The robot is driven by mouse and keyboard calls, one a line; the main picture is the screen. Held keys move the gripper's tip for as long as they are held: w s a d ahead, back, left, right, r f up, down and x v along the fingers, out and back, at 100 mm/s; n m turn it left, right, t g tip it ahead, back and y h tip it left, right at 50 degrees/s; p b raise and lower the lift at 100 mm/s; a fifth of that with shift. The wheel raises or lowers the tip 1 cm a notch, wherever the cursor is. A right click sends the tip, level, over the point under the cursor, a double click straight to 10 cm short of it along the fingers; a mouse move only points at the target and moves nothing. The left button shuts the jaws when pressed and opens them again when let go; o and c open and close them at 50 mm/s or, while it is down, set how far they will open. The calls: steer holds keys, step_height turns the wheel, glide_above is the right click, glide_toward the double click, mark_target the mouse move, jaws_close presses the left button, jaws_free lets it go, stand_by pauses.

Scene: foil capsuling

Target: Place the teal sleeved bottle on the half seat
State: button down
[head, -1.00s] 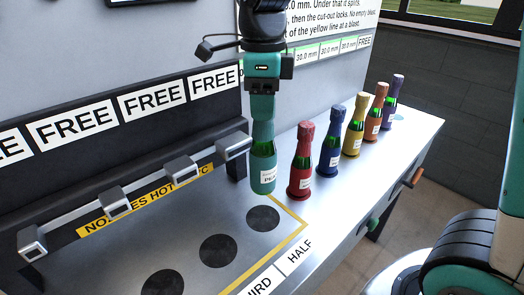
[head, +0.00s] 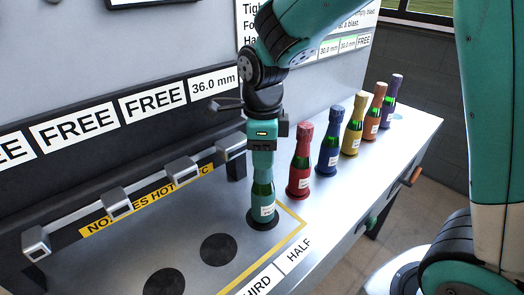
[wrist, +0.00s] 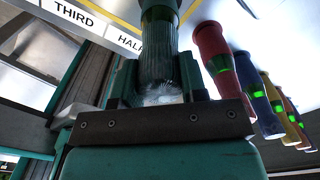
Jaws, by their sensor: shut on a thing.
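The teal sleeved bottle (head: 262,203) is upright over the black round seat (head: 256,222) in line with the HALF label (head: 299,251). Its base overlaps the seat in the head view and looks on it or very close; I cannot tell whether it touches. My gripper (head: 262,150) points straight down and is shut on the bottle's upper part, hiding its top. In the wrist view the teal sleeve (wrist: 158,50) runs away from between my gripper's fingers (wrist: 158,85).
Red (head: 300,172), blue (head: 329,150), yellow (head: 354,130), orange (head: 375,115) and purple (head: 391,100) bottles stand in a row to the right. A nozzle (head: 231,146) on the rail is close behind the held bottle. Two other seats, including the middle one (head: 218,250), are empty.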

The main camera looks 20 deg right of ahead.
steer(key=shift+f, duration=0.15)
steer(key=c, duration=0.7)
jaws_free()
steer(key=shift+o, duration=0.2)
step_height(320, 180, up, 12)
steer(key=b, duration=0.1)
steer(key=s+a+f+n+y, duration=0.2)
steer(key=s+n, duration=0.7)
steer(key=n, duration=0.6)
steer(key=s+a+f+n+y, duration=0.2)
steer(key=s+n, duration=0.7)
steer(key=n, duration=0.6)
steer(key=shift+s+a+f+n, duration=0.3)
steer(key=shift+a+f, duration=0.1)
steer(key=shift+f, duration=0.3)
